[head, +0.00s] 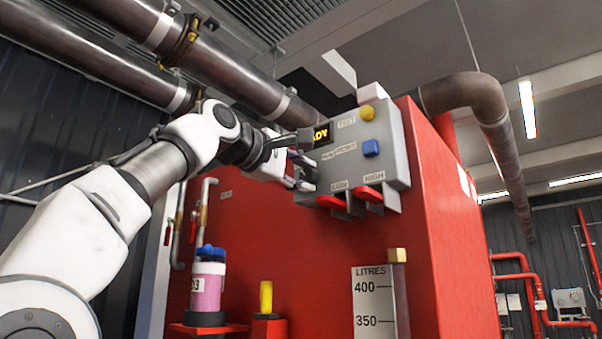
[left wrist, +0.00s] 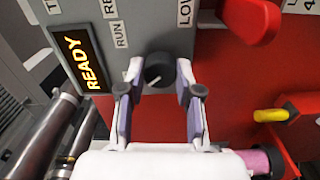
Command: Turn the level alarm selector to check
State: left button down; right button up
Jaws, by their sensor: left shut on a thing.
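The selector is a small dark round knob (left wrist: 158,69) on the grey control panel (left wrist: 185,45), with a pale mark on its face. A RUN label (left wrist: 120,35) is beside it in the left wrist view; the check label cannot be made out. My left gripper (left wrist: 158,80) has one finger on each side of the knob and is shut on it. In the head view the left gripper (head: 307,175) is at the panel's lower left and hides the knob. My right gripper is not in view.
The panel has an amber READY display (left wrist: 82,62), a yellow button (head: 367,113), a blue button (head: 371,148) and red levers (head: 332,202) marked LOW and HIGH. It is on a red tank (head: 440,230). A pink-filled container (head: 207,285) and yellow handle (head: 266,297) are below.

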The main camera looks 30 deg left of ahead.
pick_arm(q)
jog(key=shift+r, duration=0.1)
jog(key=c, duration=0.9)
grip_release()
jog(key=shift+o, duration=0.6)
jog(key=shift+w+d, duration=0.1)
jog(key=shift+w, duration=0.15)
